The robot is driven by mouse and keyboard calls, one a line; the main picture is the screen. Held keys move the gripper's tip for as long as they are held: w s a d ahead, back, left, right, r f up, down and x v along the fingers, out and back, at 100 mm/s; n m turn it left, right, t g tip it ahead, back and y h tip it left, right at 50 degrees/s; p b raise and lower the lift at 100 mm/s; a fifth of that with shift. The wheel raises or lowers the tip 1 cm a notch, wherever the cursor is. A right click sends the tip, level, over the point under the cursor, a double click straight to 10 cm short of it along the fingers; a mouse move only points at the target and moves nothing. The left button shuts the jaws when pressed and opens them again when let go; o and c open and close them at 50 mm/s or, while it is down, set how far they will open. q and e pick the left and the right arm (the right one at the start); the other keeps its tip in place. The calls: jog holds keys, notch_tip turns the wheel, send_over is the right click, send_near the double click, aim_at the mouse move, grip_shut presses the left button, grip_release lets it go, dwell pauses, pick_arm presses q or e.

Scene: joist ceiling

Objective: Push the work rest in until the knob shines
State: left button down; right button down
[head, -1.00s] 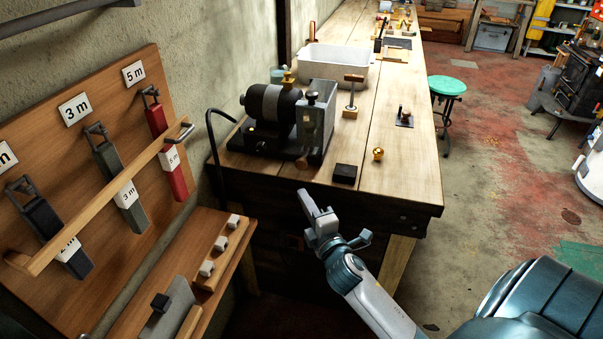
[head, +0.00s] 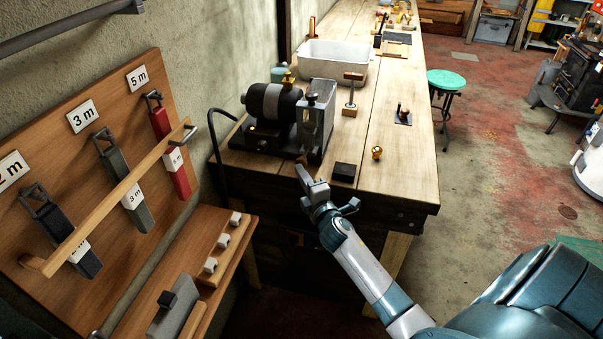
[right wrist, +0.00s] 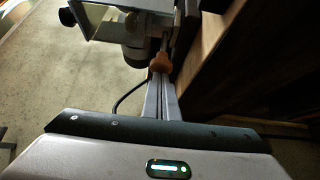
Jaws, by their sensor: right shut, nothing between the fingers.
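The bench grinder (head: 272,106) stands at the near left corner of the workbench, with a grey metal guard (head: 318,118) on its right side. A brown knob on a short rod (right wrist: 160,62) projects from below the guard; I cannot tell whether this is the work rest's handle. My right gripper (head: 299,172) is shut and empty, its tips at this brown knob. In the right wrist view the closed fingers (right wrist: 161,82) meet or nearly meet it; contact is unclear. My left gripper is out of view.
A dark block (head: 344,172) and a small brass knob-shaped piece (head: 377,153) are on the bench (head: 410,165) right of my gripper. A white basin (head: 345,62) stands behind. A board with tagged tools (head: 130,150) and a low shelf (head: 235,245) are at left.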

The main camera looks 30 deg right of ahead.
aim_at(304, 164)
jog(key=shift+w+d+r+b, duration=0.1)
jog(key=shift+w+d+b, duration=0.25)
jog(key=shift+w+d, duration=0.75)
jog(key=shift+s+d+r, duration=0.1)
jog(key=shift+s+d, duration=0.05)
jog(key=shift+s, duration=0.05)
jog(key=shift+r, duration=0.1)
